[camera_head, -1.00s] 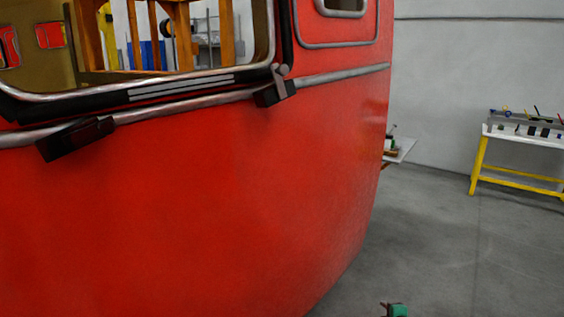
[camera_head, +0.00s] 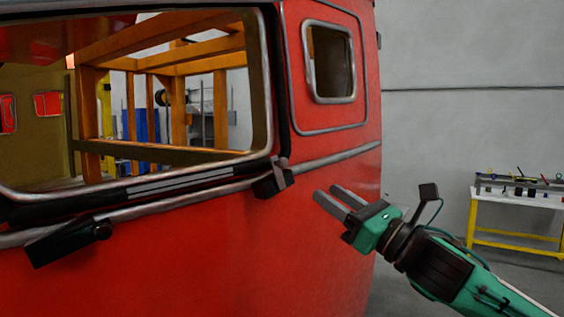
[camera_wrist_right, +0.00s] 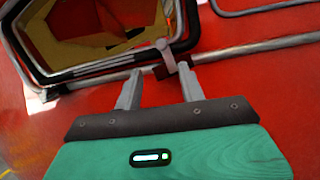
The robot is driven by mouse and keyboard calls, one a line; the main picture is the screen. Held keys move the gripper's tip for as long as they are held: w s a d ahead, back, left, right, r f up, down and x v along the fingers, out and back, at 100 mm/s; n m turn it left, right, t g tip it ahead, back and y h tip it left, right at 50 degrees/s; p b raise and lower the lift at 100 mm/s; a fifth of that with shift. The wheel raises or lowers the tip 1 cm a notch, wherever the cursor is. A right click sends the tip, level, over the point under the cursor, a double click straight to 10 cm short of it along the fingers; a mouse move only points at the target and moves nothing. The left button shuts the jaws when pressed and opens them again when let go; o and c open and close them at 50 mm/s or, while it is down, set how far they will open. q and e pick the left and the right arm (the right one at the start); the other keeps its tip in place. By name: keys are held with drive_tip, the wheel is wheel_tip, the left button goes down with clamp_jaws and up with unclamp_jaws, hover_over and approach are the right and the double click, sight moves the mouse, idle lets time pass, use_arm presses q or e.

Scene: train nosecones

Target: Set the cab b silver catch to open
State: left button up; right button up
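The red cab (camera_head: 200,250) fills the left and middle of the head view, with a large front window. A small dark catch with a grey lever (camera_head: 273,180) sits at the window's lower right corner, on the silver rail. The catch also shows in the right wrist view (camera_wrist_right: 168,62), just beyond the fingertips. My right gripper (camera_head: 332,200) is open and empty, to the right of this catch and apart from it. In the right wrist view its two fingers (camera_wrist_right: 158,88) point toward the catch. A black block (camera_head: 68,242) sits on the rail at lower left. My left gripper is out of view.
A yellow-legged workbench (camera_head: 518,198) with several tools stands at the right by the grey wall. A small side window (camera_head: 331,62) is above the right gripper. Wooden framing (camera_head: 88,125) shows inside the cab. Grey floor lies free at the right.

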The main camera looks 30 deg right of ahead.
drive_tip(key=p, duration=0.1)
approach(285, 164)
drive_tip(key=shift+d+x, duration=0.25)
drive_tip(key=shift+x, duration=0.9)
drive_tip(key=shift+a+p+x, duration=0.2)
drive_tip(key=shift+p+x, duration=1.35)
drive_tip(key=shift+p, duration=0.35)
drive_tip(key=shift+w+r+p, duration=0.55)
drive_tip(key=shift+w+p, duration=0.1)
drive_tip(key=shift+p, duration=0.6)
drive_tip(key=shift+w+a+r+p, duration=0.3)
drive_tip(key=shift+w+p, duration=0.25)
drive_tip(key=shift+p, duration=0.15)
drive_tip(key=shift+w+a+r+p, duration=0.1)
drive_tip(key=shift+w+r+p, duration=0.05)
drive_tip(key=shift+w+p, duration=0.5)
drive_tip(key=shift+w+a, duration=0.2)
drive_tip(key=shift+w, duration=0.3)
clamp_jaws()
